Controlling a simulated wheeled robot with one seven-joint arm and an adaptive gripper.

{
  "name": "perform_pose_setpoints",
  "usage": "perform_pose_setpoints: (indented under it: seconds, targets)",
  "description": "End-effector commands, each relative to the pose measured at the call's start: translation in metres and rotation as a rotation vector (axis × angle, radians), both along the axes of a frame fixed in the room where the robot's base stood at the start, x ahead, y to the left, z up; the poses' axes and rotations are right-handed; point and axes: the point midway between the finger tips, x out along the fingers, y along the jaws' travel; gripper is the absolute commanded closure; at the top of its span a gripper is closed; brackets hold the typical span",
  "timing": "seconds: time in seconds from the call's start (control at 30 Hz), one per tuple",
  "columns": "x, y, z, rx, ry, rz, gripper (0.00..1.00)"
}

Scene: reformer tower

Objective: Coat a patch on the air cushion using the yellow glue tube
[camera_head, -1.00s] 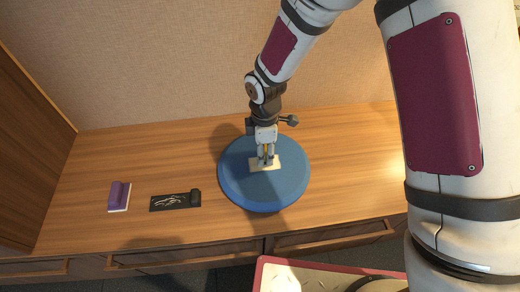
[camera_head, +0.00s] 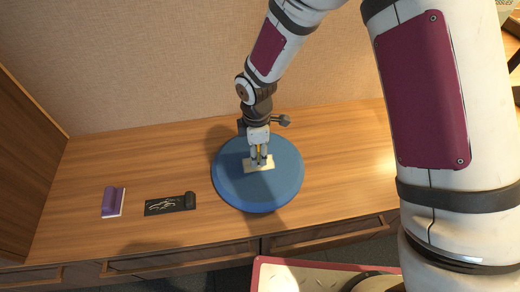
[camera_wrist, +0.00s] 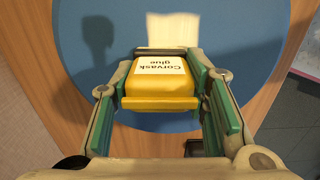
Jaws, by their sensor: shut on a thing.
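The blue round air cushion (camera_head: 235,185) lies on the wooden counter. A pale cream patch (camera_head: 262,166) lies on its top; the patch also shows at the top of the wrist view (camera_wrist: 172,30). My gripper (camera_head: 259,158) is above the patch in the head view. In the wrist view my gripper (camera_wrist: 165,100) is shut on the yellow glue tube (camera_wrist: 160,85), which has a white label reading "Corvask glue". The tube's nozzle end is hidden, so I cannot tell whether it touches the patch.
A wooden panel (camera_head: 25,150) stands at the far left.

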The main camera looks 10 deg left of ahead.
Motion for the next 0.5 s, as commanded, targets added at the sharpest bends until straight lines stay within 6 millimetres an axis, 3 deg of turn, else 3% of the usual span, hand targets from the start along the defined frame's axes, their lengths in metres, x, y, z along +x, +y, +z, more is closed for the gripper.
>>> perform_pose_setpoints:
  seconds: [0.23, 0.5]
  targets:
    - [-0.0058, 0.0144, 0.0000, 0.003, 0.003, 0.004, 0.81]
    - [-0.0028, 0.0059, 0.0020, 0.001, 0.002, 0.000, 0.81]
